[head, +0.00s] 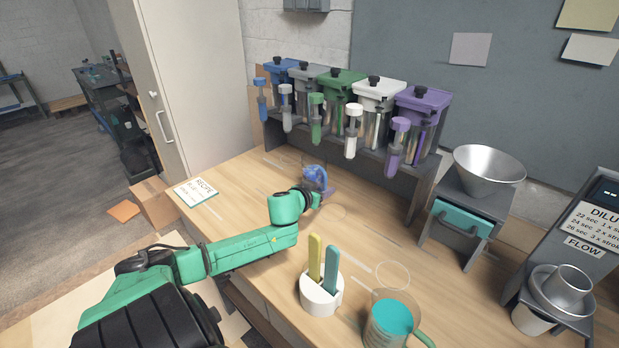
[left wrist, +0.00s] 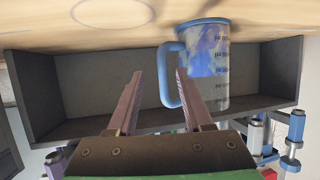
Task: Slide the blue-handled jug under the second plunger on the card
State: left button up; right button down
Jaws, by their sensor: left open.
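The blue-handled jug (head: 314,175) is clear, with blue in its lower part, and stands on the bench before the plunger rack. It also shows upside down in the left wrist view (left wrist: 208,62). My left gripper (head: 320,194) is at the jug, partly hiding it. In the left wrist view its open fingers (left wrist: 160,76) are on either side of the handle (left wrist: 167,82). The plungers run blue (head: 262,99), grey (head: 286,108), green (head: 316,118), white (head: 352,131), purple (head: 397,142). The recipe card (head: 196,191) lies at left; its first line seems to say blue, the rest is unreadable.
A holder with yellow and teal sticks (head: 321,294) and a jug of teal liquid (head: 390,320) stand at the front. A funnel (head: 486,170) over a teal drawer and a dilution machine (head: 588,235) stand at right.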

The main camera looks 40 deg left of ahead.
pick_arm(q)
jog(key=p+v, duration=0.1)
jog(key=v, duration=1)
jog(key=shift+s, duration=0.15)
